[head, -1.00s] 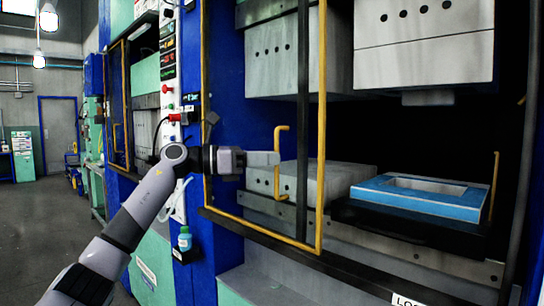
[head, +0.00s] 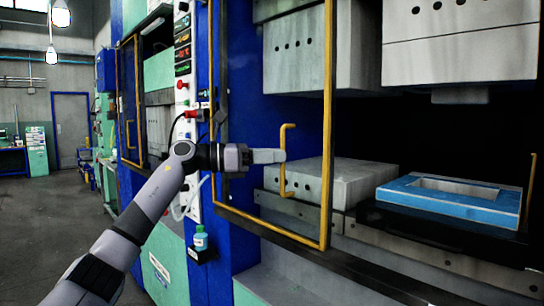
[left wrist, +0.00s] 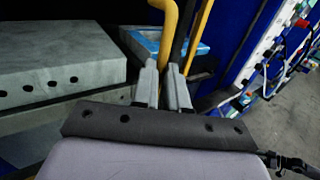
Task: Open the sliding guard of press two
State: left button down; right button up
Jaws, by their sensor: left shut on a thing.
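The sliding guard (head: 328,95) is a yellow-edged frame in front of the left part of the near press opening. Its yellow upright handle (head: 283,178) stands inside the frame. My left gripper (head: 278,156) reaches in from the left and is shut on the handle. In the left wrist view the fingers (left wrist: 164,82) close at the lower end of the visible handle (left wrist: 166,28); the exact contact is hidden. My right gripper is in no view.
Right of the guard the opening shows a blue frame-shaped block (head: 450,203) on a dark plate. A grey perforated block (head: 340,180) sits behind the guard. Floor is clear at far left.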

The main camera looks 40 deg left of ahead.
pick_arm(q)
jog(key=c, duration=1.2)
grip_release()
jog(key=shift+o, duration=0.2)
jog(key=b+v, duration=0.2)
jog(key=v, duration=0.5)
jog(key=shift+b, duration=0.35)
